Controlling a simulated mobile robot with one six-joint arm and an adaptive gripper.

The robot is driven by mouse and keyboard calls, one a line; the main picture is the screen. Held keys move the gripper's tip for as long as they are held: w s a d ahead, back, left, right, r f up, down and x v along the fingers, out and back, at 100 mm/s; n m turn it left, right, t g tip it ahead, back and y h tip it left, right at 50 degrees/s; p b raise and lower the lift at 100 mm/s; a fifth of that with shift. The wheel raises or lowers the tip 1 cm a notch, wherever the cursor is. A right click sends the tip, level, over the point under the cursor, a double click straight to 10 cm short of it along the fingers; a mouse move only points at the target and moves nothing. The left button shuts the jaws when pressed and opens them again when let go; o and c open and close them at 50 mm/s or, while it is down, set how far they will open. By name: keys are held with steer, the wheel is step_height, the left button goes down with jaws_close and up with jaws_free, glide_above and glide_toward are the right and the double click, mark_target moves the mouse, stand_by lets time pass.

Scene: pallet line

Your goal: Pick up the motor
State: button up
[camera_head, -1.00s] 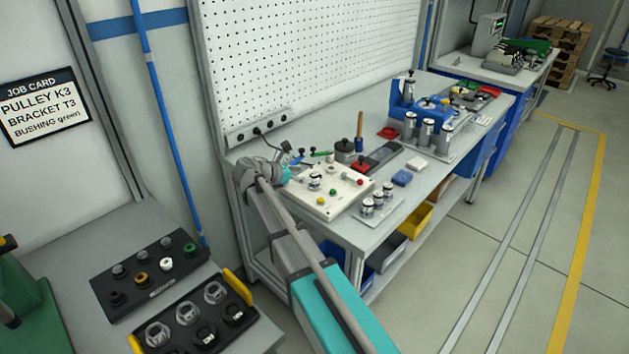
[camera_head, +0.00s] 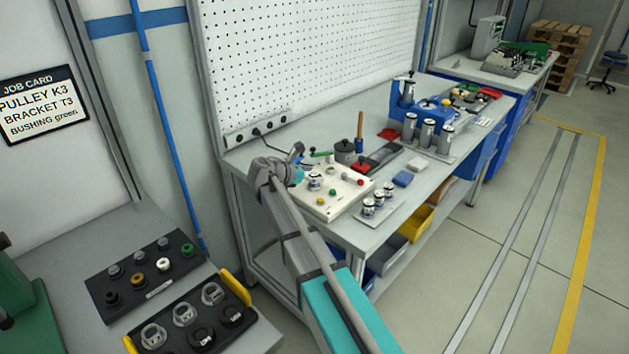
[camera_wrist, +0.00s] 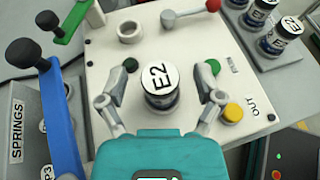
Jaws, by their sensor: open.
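The motor (camera_wrist: 160,92) is a short dark cylinder with a white top marked E2. It stands upright on a cream fixture plate (camera_wrist: 140,42) on the bench, and shows in the head view (camera_head: 315,181) beside my gripper (camera_head: 302,168). In the wrist view my gripper (camera_wrist: 163,88) is open, with one finger on each side of the motor. Gaps show between the fingers and the motor.
Similar capped cylinders (camera_wrist: 285,36) stand in a tray to the right. The plate carries a red-knobbed lever (camera_wrist: 192,16), green buttons and a yellow button (camera_wrist: 233,112). Blue (camera_wrist: 60,110) and green levers stand close at left. A parts tray (camera_head: 145,270) lies on the near table.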

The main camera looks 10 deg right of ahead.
jaws_close()
stand_by(0.3)
steer(key=shift+r, duration=0.25)
step_height(320, 180, up, 2)
steer(key=p, duration=0.2)
steer(key=shift+r+p, duration=0.1)
steer(key=shift+p, duration=0.2)
steer(key=s+d+r+p, duration=0.8)
steer(key=s+r+p, duration=0.2)
steer(key=s, duration=0.1)
steer(key=shift+s+r, duration=0.2)
steer(key=shift+s, duration=0.1)
stand_by(0.4)
